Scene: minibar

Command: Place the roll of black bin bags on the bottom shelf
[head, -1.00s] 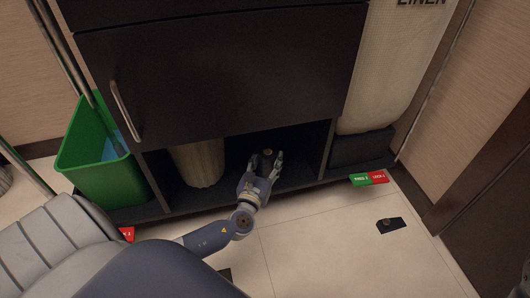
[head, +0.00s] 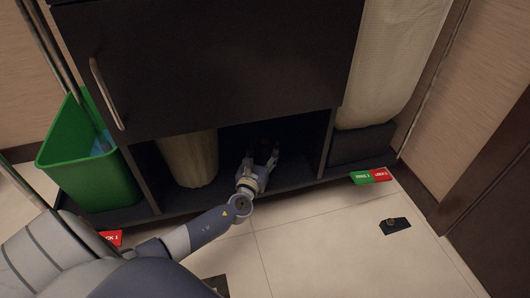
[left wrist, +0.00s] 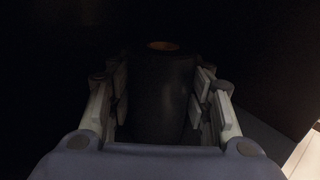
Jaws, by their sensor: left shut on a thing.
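The roll of black bin bags (left wrist: 160,98) stands upright between my left fingers in the left wrist view, with its orange-brown core showing at the top. My left gripper (head: 263,154) is shut on it inside the open lower right compartment of the dark cabinet. The bottom shelf (head: 297,180) is the dark floor of that compartment. Shadow hides whether the roll's base touches the shelf. In the head view the dark roll barely stands out from the compartment. My right gripper is not in view.
A divider and a right side panel (head: 328,143) bound the opening, under the cabinet door (head: 200,70). A green bin (head: 95,165) stands at the left.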

